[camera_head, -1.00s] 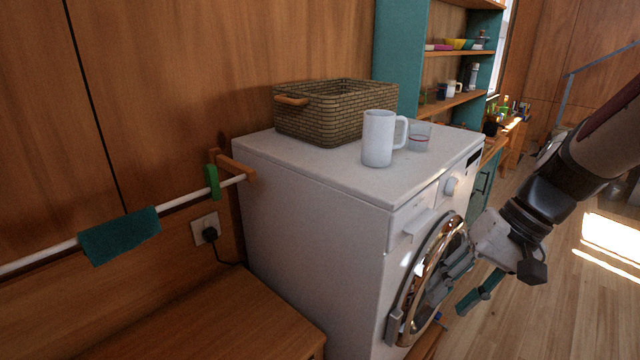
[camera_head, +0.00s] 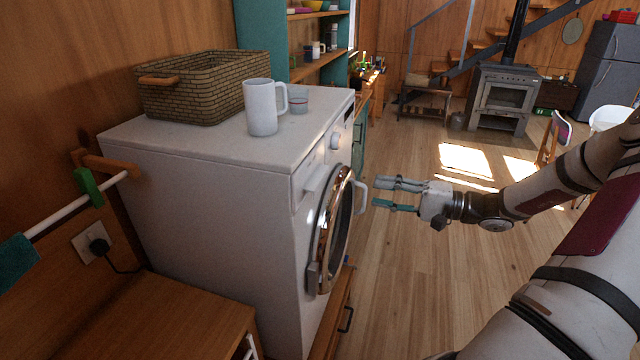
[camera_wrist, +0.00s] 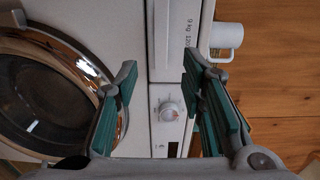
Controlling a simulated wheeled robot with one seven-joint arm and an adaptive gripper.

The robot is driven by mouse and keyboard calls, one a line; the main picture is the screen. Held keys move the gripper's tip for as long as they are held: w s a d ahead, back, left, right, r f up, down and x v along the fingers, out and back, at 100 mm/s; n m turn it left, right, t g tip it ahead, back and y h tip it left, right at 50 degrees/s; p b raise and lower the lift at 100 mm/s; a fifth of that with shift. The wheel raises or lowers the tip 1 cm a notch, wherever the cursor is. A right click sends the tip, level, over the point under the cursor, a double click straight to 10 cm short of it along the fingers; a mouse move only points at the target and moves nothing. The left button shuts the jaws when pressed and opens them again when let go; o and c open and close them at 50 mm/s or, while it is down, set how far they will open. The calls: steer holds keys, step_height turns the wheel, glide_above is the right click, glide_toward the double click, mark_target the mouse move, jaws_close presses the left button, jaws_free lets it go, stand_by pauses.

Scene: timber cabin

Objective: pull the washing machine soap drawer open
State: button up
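The white washing machine (camera_head: 225,215) stands against the wall at left in the head view. Its soap drawer (camera_head: 304,194) is at the near upper corner of the front and looks flush. In the wrist view, turned sideways, the drawer front (camera_wrist: 172,45) with printed text is at top centre. The control knob (camera_wrist: 168,111) is below it, between my fingers in the picture. My gripper (camera_head: 387,194) is open and empty, with teal finger pads. It points left at the machine's front, apart from it, to the right of the drawer.
A white mug (camera_head: 261,107), a glass (camera_head: 298,101) and a wicker basket (camera_head: 205,92) stand on top. The floor (camera_head: 400,275) at right is clear.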

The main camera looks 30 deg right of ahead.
mark_target(322, 183)
steer(key=p+x, duration=0.1)
steer(key=x, duration=1.2)
steer(key=shift+w+a, duration=0.2)
steer(key=shift+w, duration=0.05)
jaws_close()
